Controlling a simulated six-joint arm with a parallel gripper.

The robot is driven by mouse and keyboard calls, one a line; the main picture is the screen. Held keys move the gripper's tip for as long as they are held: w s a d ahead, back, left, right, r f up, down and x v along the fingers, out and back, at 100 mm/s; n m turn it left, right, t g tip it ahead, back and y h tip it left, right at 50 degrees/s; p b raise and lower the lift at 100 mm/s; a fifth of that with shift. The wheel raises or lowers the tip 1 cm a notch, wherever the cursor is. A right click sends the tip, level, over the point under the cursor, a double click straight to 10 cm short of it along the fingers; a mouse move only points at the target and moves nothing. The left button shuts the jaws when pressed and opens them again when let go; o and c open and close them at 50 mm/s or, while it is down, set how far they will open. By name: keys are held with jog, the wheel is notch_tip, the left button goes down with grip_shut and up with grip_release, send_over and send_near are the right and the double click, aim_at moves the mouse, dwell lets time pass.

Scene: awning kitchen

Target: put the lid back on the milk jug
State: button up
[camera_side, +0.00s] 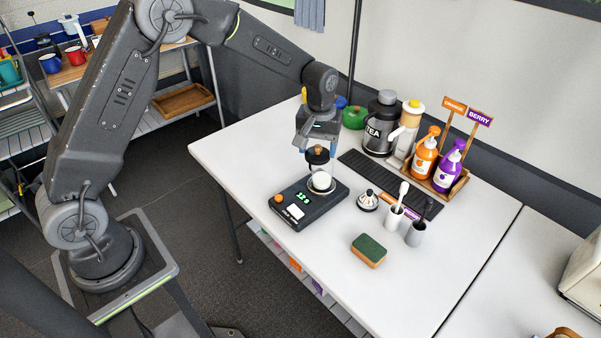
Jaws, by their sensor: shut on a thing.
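The white milk jug (321,182) stands on a dark kitchen scale (307,210) with green lit digits. Its round top faces up, with no lid on it. My gripper (318,150) points down above the jug and is shut on a dark round lid (317,159) with a wood-coloured knob. The lid hangs roughly level over the jug's back edge, with a small gap apparently between them. How far it is off-centre in depth is hard to tell.
A dark slatted mat (375,180) lies behind the scale. A silver-topped item (368,201), brush cups (395,217) and a sponge (369,251) stand to the right. A TEA flask (381,128) and pump bottles (424,157) stand behind. The table's left part is clear.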

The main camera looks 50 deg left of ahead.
aim_at(323, 154)
jog(key=shift+w+a+f, duration=0.25)
jog(key=shift+w+f, duration=0.5)
jog(key=shift+f, duration=0.35)
jog(key=shift+w+a+f, duration=0.2)
jog(key=shift+w+f, duration=0.55)
jog(key=shift+f, duration=0.3)
jog(key=shift+f, duration=0.15)
dwell(1.0)
jog(key=o, duration=1.1)
notch_tip(323, 154, up, 7)
dwell(0.9)
